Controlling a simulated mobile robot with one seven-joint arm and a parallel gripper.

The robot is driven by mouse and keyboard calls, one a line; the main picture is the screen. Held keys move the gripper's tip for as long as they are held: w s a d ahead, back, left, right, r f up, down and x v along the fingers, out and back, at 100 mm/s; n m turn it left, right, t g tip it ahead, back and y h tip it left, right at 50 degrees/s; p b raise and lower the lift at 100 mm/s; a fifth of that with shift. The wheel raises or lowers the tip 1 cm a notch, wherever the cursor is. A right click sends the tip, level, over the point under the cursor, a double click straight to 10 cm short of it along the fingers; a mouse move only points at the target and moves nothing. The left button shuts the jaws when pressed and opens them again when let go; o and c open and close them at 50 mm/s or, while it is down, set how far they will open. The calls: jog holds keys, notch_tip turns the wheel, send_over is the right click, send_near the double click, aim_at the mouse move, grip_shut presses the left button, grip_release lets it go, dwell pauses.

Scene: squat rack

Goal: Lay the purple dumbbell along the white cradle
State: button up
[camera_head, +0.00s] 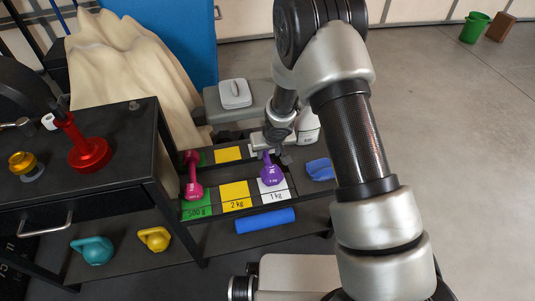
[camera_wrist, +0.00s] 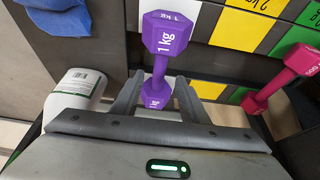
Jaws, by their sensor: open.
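The purple dumbbell (camera_head: 270,172), marked 1 kg, lies lengthwise over the white cradle (camera_head: 273,189) on the rack. Its near head is by the white 1 kg label, and its far end is partly hidden by my gripper (camera_head: 272,145). In the wrist view, the purple dumbbell (camera_wrist: 163,40) runs toward my gripper (camera_wrist: 158,92). The open fingers stand on either side of its lower end, with a gap visible on both sides. I cannot tell whether the dumbbell rests fully on the cradle.
A pink dumbbell (camera_head: 193,177) lies along the green 500 g cradle at left. The yellow 2 kg cradle (camera_head: 235,194) between them is empty. A blue cloth (camera_head: 320,169) and a white bottle (camera_head: 308,127) are to the right. A blue roller (camera_head: 265,220) lies below.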

jog(key=p+v, duration=0.1)
jog(key=v, duration=0.4)
jog(key=shift+s+r, duration=0.1)
jog(key=shift+r, duration=0.1)
jog(key=w+d+r+m+t+h, duration=0.1)
jog(key=d+r, duration=0.3)
jog(key=r, duration=0.4)
jog(key=d+r+t+h, duration=0.1)
jog(key=d+r, duration=0.3)
jog(key=r, duration=0.4)
jog(key=s+d+r+m+h, duration=0.2)
jog(key=s+d+r, duration=0.6)
jog(key=r, duration=0.5)
jog(key=s+r+y, duration=0.1)
jog(key=s+r, duration=0.2)
jog(key=s, duration=0.7)
jog(key=s+r+y, duration=0.1)
jog(key=s+r, duration=0.2)
jog(key=s, duration=0.7)
jog(key=shift+a+g+y, duration=0.15)
jog(key=shift+g+y, duration=0.15)
jog(key=shift+y, duration=0.1)
jog(key=shift+s+r, duration=0.1)
jog(key=shift+r, duration=0.05)
